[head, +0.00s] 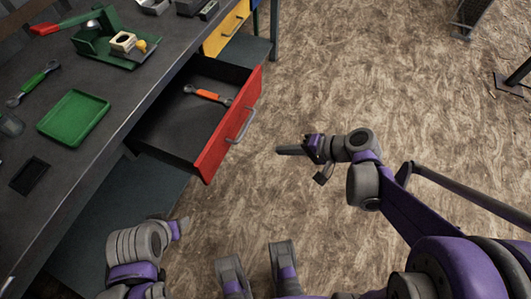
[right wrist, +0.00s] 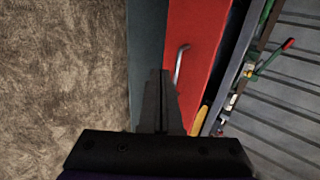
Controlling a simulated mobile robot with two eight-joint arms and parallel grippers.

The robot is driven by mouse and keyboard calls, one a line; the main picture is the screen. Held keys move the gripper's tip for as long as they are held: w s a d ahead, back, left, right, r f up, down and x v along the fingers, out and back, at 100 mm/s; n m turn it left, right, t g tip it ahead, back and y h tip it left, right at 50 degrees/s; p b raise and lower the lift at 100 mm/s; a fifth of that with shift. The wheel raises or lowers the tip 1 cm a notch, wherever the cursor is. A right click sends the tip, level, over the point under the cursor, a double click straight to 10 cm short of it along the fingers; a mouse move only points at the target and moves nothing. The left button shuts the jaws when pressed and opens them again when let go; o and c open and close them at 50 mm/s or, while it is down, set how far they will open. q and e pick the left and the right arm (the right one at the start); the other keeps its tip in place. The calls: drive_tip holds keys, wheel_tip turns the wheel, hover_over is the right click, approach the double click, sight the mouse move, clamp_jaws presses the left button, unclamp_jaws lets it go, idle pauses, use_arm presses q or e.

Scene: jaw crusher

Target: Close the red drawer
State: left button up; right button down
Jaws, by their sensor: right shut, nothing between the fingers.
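The red drawer (head: 230,132) stands pulled out from the workbench, its inside open to view. A grey bar handle (head: 241,126) is on its red front. An orange wrench (head: 207,96) lies inside. My right gripper (head: 284,150) is shut and empty, in front of the drawer and to the right of its handle, with a gap between in the head view. In the right wrist view the shut fingers (right wrist: 160,84) point toward the red front (right wrist: 195,40), and the handle (right wrist: 180,64) shows just right of the fingertips.
A yellow drawer (head: 226,30) is beyond the red one. The dark benchtop (head: 75,155) holds a green tray (head: 74,117), a green-handled wrench (head: 34,83) and a green holder with parts (head: 118,46). The brown floor (head: 330,70) right of the drawer is clear.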

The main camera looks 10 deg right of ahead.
drive_tip(key=w+a+f+b, duration=0.2)
drive_tip(key=w+a+f, duration=0.2)
drive_tip(key=a, duration=0.5)
drive_tip(key=shift+w+f, duration=0.35)
drive_tip(key=shift+w, duration=1.05)
drive_tip(key=shift+a, duration=0.15)
hover_over(180, 128)
drive_tip(key=shift+b, duration=0.4)
drive_tip(key=shift+a+r, duration=0.1)
